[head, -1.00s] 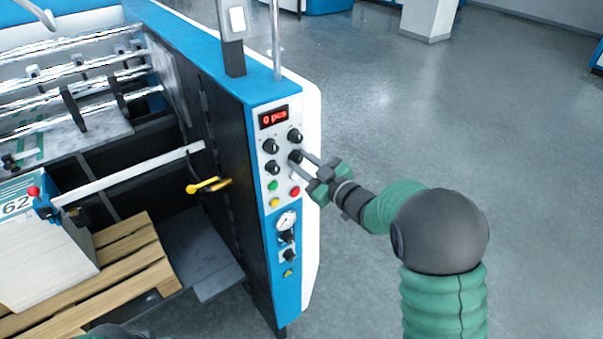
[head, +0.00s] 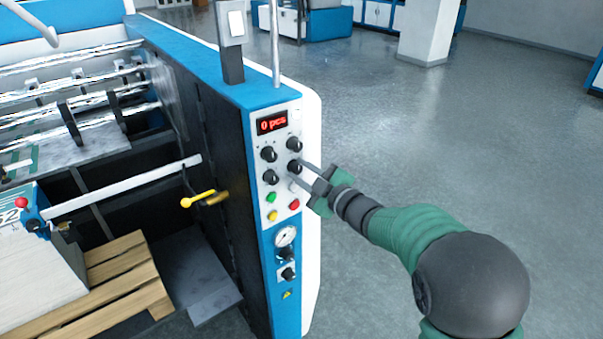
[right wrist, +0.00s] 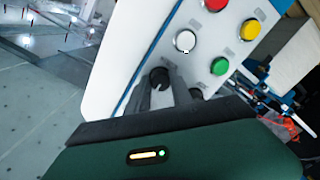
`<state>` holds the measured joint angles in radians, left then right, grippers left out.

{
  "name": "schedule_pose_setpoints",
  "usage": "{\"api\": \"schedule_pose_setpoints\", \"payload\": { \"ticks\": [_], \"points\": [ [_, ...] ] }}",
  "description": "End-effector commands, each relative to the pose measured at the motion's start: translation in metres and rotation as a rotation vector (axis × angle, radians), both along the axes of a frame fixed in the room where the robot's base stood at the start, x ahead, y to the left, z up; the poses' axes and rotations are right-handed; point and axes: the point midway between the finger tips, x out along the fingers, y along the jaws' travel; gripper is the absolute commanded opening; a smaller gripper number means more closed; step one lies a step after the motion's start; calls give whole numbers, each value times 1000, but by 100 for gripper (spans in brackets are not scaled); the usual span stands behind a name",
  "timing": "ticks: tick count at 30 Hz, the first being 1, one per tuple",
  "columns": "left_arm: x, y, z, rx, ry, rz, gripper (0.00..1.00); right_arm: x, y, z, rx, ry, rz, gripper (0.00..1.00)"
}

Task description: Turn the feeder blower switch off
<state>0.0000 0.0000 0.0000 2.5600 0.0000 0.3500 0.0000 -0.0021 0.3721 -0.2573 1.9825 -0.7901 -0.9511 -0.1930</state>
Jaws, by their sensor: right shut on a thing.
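The control panel (head: 284,228) is on the end of a blue and white machine. It carries black rotary knobs: upper left (head: 268,154), upper right (head: 294,144), lower left (head: 270,177) and lower right (head: 294,166). Labels are too small to read, so I cannot tell which is the feeder blower switch. My right gripper (head: 295,175) reaches in from the right and is shut on the lower right knob. In the right wrist view, its dark fingers (right wrist: 166,84) are at this knob (right wrist: 158,77) and partly hide it. My left gripper is out of view.
Below the knobs are green (head: 271,197), yellow (head: 272,215), red (head: 294,205) and white (right wrist: 185,40) buttons. A yellow-handled lever (head: 200,199) sticks out at left. Open floor lies right.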

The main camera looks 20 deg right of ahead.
Motion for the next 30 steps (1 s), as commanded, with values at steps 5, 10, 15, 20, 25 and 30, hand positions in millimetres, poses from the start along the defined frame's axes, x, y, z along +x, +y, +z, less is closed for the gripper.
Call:
{"api": "schedule_pose_setpoints", "payload": {
  "ticks": [5,10,15,20,25,30],
  "points": [
    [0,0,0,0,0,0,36,-1,1,-2,-1,4,3,0],
    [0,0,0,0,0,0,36,0,1,-2,0,4,2,48],
    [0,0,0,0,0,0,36,1,1,-2,1,3,1,48],
    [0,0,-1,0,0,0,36,-1,-1,-2,1,3,0,48],
    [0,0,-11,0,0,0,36,-27,-12,-2,2,1,-3,48],
    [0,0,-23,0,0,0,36,-74,-30,1,1,-1,-4,48]
  ]
}}
